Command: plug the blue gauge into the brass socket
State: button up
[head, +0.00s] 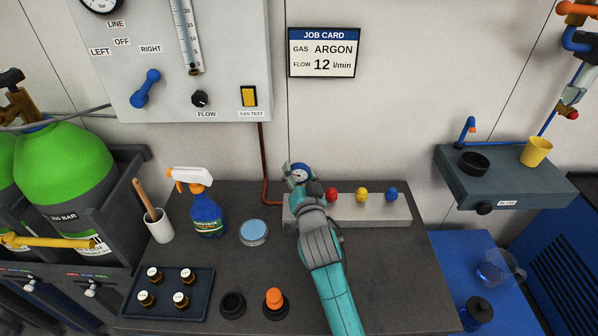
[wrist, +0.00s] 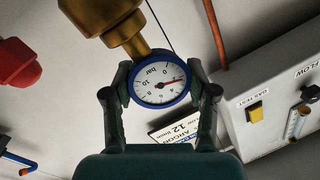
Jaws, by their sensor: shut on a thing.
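The blue gauge (wrist: 160,82) has a white dial, a blue rim and a red needle. My gripper (wrist: 160,98) is shut on it, with one finger on each side of its rim. In the head view the gauge (head: 301,173) is at the tip of my gripper (head: 299,178), over the left end of the grey block. In the wrist view a brass stem runs from the gauge up to a wider brass body (wrist: 103,18), which looks like the brass socket. The stem meets or overlaps it; I cannot tell whether it is seated. In the head view my gripper hides the socket.
The grey block (head: 385,212) carries red (head: 332,194), yellow (head: 362,194) and blue (head: 391,194) knobs, just right of my gripper. A round blue-lidded tin (head: 254,232), spray bottle (head: 207,214) and tray (head: 163,312) stand left. A copper pipe (head: 264,165) runs behind.

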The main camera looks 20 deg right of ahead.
jog(key=o, duration=1.1)
jog(key=shift+o, duration=0.2)
jog(key=shift+f, duration=0.1)
jog(key=s+a, duration=0.1)
jog(key=s, duration=1)
jog(key=shift+a, duration=0.2)
